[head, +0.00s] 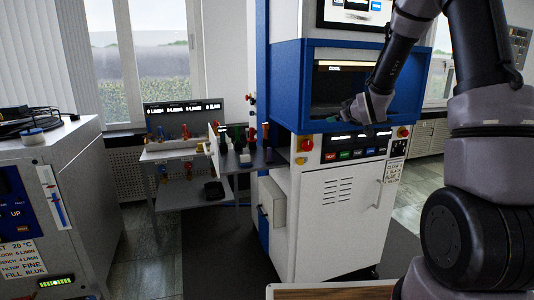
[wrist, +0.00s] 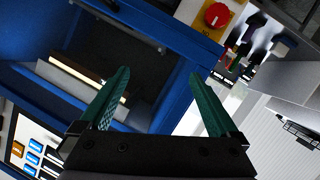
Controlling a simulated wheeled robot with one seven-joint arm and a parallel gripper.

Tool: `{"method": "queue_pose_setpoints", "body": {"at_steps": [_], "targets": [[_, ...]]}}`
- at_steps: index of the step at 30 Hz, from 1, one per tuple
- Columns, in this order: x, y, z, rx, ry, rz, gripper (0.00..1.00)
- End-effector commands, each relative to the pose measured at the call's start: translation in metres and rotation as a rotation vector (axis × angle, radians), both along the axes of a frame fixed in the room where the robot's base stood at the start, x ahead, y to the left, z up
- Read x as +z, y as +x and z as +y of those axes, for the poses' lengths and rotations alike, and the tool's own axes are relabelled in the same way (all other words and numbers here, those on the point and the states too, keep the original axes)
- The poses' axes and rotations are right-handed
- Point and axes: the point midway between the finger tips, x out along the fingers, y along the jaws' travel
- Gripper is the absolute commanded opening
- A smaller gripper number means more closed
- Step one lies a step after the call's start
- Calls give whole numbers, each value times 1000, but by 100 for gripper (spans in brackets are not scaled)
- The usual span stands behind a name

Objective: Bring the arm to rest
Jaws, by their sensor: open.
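My gripper (head: 352,112) is at the front of the blue press's open chamber in the head view, with my arm reaching to it from the upper right. In the wrist view, its two green fingers (wrist: 162,100) are spread apart with nothing between them. The blue press (head: 292,88) stands over a white cabinet. Beyond the fingers, the wrist view shows the press's blue frame (wrist: 178,52) and its dark opening. A light bar (wrist: 85,78) lies inside, left of the fingers.
The press's button panel (head: 355,146) is just below my gripper. A side shelf (head: 262,160) with several small items adjoins the press's left. A bench with gauges (head: 182,112) stands further back. A grey machine (head: 75,165) is at left. Dark floor (head: 205,245) between them is clear.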

Motion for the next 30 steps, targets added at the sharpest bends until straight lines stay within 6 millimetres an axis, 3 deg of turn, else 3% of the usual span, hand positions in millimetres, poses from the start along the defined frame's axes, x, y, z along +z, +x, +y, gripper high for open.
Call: {"method": "queue_pose_setpoints", "body": {"at_steps": [1, 3, 8, 12, 18, 24, 27, 30], "targets": [[21, -14, -3, -28, 29, 26, 96], [40, -35, -6, -70, 81, 82, 96], [77, -95, -10, -165, 205, 207, 96], [100, -158, -9, -243, 326, 316, 96], [117, -258, 0, -343, 513, 477, 96], [120, -348, 16, -410, 682, 625, 96], [118, -377, 22, -428, 733, 676, 96], [116, -393, 26, -439, 763, 707, 96]]}}
